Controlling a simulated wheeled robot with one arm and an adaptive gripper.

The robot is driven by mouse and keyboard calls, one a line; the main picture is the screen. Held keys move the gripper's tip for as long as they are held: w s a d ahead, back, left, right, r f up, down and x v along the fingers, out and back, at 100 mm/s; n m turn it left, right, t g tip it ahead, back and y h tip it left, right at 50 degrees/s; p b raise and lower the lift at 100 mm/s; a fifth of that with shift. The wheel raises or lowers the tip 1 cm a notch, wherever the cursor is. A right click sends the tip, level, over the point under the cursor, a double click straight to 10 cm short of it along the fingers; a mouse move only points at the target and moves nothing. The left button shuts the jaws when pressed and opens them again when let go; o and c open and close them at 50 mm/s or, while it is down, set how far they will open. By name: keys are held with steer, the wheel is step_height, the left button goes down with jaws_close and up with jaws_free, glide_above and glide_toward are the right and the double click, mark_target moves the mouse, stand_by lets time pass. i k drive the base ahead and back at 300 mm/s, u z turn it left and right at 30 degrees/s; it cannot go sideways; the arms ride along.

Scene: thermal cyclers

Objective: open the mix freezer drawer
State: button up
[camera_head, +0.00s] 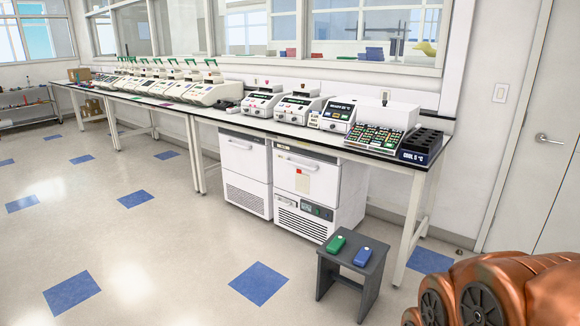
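Two white under-bench units with front handles stand side by side under the long bench. The left unit (246,172) has a closed upper front and a vent grille below. The right unit (316,180) has a closed upper front with a bar handle (297,162), a small red-and-white label, and a control panel with a grille below. I cannot read which one is the mix freezer. Copper-coloured links of my own arm (505,292) fill the lower right corner, well in front of the units. My gripper is not in view.
A dark grey stool (352,262) with a green and a blue item on top stands just before the right unit's right side. Bench legs (411,225) rise to the right. Thermal cyclers (297,106) line the bench (365,152). The tiled floor (160,240) left and front is clear.

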mark_target(318, 181)
steer(key=z, duration=0.05)
steer(key=i, duration=2.2)
steer(key=u, duration=0.65)
steer(key=i, duration=1.5)
steer(key=u, duration=0.55)
